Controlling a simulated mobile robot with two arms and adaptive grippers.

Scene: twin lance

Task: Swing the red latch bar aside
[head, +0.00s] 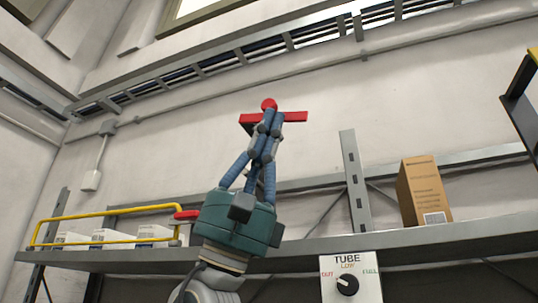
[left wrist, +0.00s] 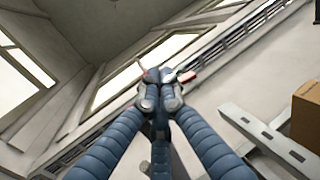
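A red bar (head: 295,117) with a round red knob (head: 269,104) shows at the tips of my left gripper (head: 265,128), crosswise to the fingers. My left gripper points up, its blue fingers drawn together over the bar's middle, which they hide. In the left wrist view the fingertips (left wrist: 160,78) meet, and red ends of the bar (left wrist: 186,77) stick out on both sides. A smaller red piece (head: 187,214) sits at the right end of a yellow rail (head: 110,213), just left of the gripper's palm. My right gripper is not in view.
A grey shelf (head: 420,237) runs across behind my left arm. White boxes (head: 155,233) stand behind the yellow rail, and a brown carton (head: 424,191) stands at the right. A dial panel (head: 350,281) labelled TUBE hangs below. A black and yellow frame (head: 520,105) is at the right edge.

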